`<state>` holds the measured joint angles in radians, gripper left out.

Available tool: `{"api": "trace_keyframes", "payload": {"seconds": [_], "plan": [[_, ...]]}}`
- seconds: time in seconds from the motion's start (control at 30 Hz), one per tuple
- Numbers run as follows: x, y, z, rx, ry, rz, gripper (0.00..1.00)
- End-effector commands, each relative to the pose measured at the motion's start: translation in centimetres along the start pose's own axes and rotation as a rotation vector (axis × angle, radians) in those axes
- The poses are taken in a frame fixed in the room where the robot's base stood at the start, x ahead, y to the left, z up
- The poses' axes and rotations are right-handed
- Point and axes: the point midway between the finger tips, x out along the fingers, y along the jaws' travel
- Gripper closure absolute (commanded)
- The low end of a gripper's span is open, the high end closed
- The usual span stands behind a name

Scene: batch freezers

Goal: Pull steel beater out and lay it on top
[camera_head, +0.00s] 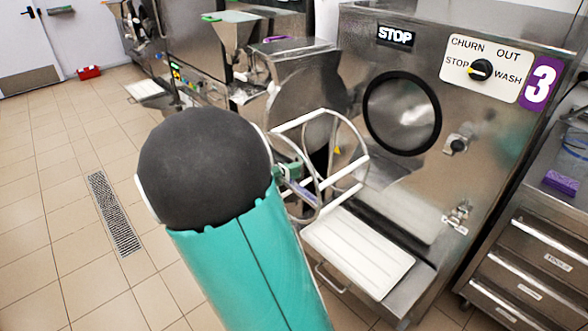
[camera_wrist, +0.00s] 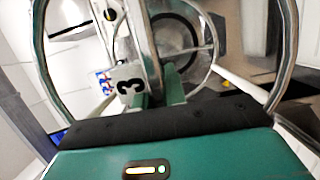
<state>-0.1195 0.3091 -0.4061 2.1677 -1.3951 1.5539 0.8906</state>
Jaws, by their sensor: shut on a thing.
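The steel beater (camera_head: 361,156), an open round frame with white scraper bars, is in the head view, left of freezer 3's open round barrel mouth (camera_head: 402,113). It appears clear of the mouth, held in the air above the white drip tray (camera_head: 358,250). My gripper (camera_head: 290,172) is shut on the beater at its near end; my arm hides part of this. In the wrist view the beater's rim (camera_wrist: 41,60) curves around my green fingers (camera_wrist: 160,92). The freezer's flat steel top (camera_head: 465,18) shows only partly at the picture's upper edge.
The round freezer door (camera_head: 308,95) stands swung open behind the beater. A drawer cabinet (camera_head: 525,265) with a purple sponge (camera_head: 561,182) stands at the right. Another freezer (camera_head: 205,60) stands at the left. The tiled floor (camera_head: 50,200) at the left is clear, with a drain grate (camera_head: 114,214).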

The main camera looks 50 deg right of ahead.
Motion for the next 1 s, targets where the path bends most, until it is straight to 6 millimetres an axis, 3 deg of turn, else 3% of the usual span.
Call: {"api": "trace_keyframes", "payload": {"seconds": [1.0], "plan": [[-6.2,0.0,1.7,0.001,0.002,0.000,1.00]]}}
